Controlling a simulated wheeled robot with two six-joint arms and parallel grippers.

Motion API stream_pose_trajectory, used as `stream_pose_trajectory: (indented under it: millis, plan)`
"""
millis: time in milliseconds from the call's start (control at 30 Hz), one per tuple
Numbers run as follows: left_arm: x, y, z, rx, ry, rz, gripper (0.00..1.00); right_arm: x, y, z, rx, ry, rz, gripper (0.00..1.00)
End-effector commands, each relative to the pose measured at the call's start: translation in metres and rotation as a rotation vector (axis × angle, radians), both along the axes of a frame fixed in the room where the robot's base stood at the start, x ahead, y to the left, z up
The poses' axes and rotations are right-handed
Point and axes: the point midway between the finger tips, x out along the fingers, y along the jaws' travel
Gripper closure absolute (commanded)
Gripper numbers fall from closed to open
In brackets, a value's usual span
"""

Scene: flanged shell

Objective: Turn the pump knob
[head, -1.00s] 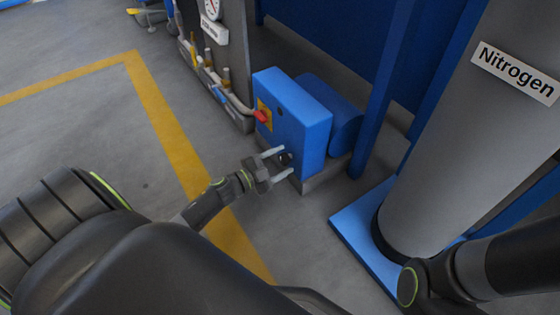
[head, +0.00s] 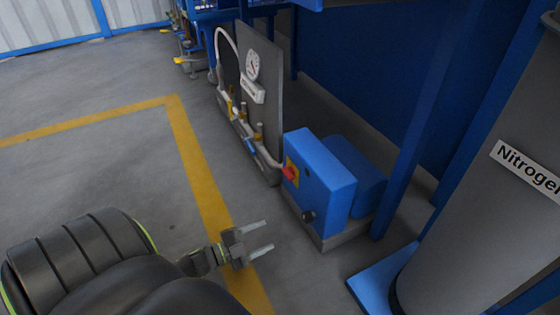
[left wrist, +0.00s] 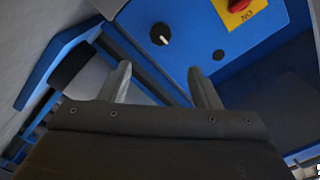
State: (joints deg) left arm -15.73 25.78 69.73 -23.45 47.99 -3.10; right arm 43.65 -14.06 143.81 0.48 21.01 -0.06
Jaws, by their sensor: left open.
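The blue pump box (head: 326,182) stands on a grey base. A small round black knob (head: 307,216) sits low on its front face. In the left wrist view the knob (left wrist: 160,34) shows a white mark pointing to the lower right. My left gripper (head: 268,236) is open and empty, to the left of the knob and apart from it. In the left wrist view its two fingertips (left wrist: 160,68) point toward the box face, with the knob beyond the gap between them. My right gripper is out of view.
A red switch on a yellow plate (head: 291,173) is on the same face, above the knob. A grey panel with a gauge (head: 252,66) and hoses stands behind. The nitrogen cylinder (head: 480,230) is at the right. The floor to the left is clear.

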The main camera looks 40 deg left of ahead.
Motion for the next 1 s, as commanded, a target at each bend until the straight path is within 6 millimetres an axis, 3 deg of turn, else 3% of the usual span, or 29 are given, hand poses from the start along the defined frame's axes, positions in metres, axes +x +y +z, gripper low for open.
stream_pose_trajectory:
  millis: [100,300,867,1000]
  plan:
    - [-0.017,0.007,0.001,0.000,0.003,0.001,0.43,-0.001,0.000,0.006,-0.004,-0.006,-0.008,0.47]
    - [-0.029,0.012,0.000,0.001,0.000,0.001,0.43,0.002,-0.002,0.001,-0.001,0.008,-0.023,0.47]
    - [-0.030,0.012,0.000,0.000,0.000,0.000,0.43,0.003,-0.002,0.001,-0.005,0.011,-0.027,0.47]
    - [-0.026,0.004,0.014,-0.018,-0.026,-0.006,0.43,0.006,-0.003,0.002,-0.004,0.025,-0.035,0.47]
